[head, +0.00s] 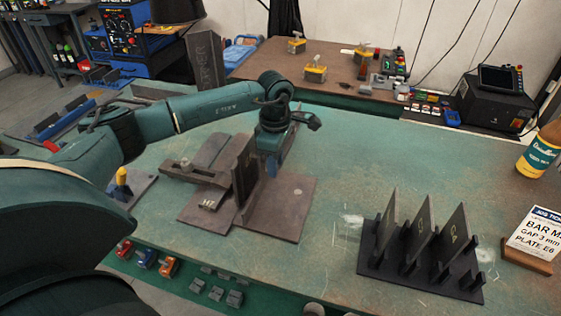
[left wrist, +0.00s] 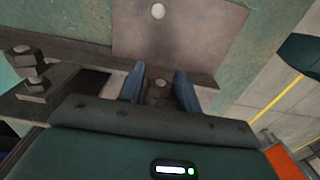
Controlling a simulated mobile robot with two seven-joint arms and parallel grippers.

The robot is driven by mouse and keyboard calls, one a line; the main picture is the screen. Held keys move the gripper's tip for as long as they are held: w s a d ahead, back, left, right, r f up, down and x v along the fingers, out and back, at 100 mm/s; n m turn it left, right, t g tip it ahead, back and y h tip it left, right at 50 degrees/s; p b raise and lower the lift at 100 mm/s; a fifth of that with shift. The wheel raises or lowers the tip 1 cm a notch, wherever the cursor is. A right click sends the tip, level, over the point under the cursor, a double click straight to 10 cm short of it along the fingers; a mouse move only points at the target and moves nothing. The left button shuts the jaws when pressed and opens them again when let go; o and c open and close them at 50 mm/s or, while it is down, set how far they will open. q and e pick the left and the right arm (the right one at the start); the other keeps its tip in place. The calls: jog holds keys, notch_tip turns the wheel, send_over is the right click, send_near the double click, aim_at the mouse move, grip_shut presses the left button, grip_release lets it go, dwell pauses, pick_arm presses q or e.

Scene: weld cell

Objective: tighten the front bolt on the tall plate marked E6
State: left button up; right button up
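A tall dark plate (head: 243,168) stands upright on a flat brown base plate (head: 290,205) on the green table. Its marking cannot be read from here. My left gripper (head: 271,168) points down at the plate's right side, far end. In the left wrist view its two blue fingers (left wrist: 160,88) are apart, one on each side of a dark bolt head (left wrist: 158,91). Narrow gaps seem to show beside the bolt; contact cannot be made out clearly. Another bolt (left wrist: 30,58) stands on a dark bar at the left. My right gripper is out of view.
A black rack (head: 420,277) holds several upright dark plates at the front right. A job card (head: 535,233) reading "GAP 3 mm PLATE E6" and a yellow-labelled bottle (head: 541,150) stand at the right. The table between fixture and rack is clear.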

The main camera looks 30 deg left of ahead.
pick_arm(q)
jog(key=shift+o, duration=1)
jog(key=shift+r, duration=0.1)
jog(key=shift+r+p, duration=1.6)
jog(key=shift+r, duration=0.85)
jog(key=shift+f, duration=0.1)
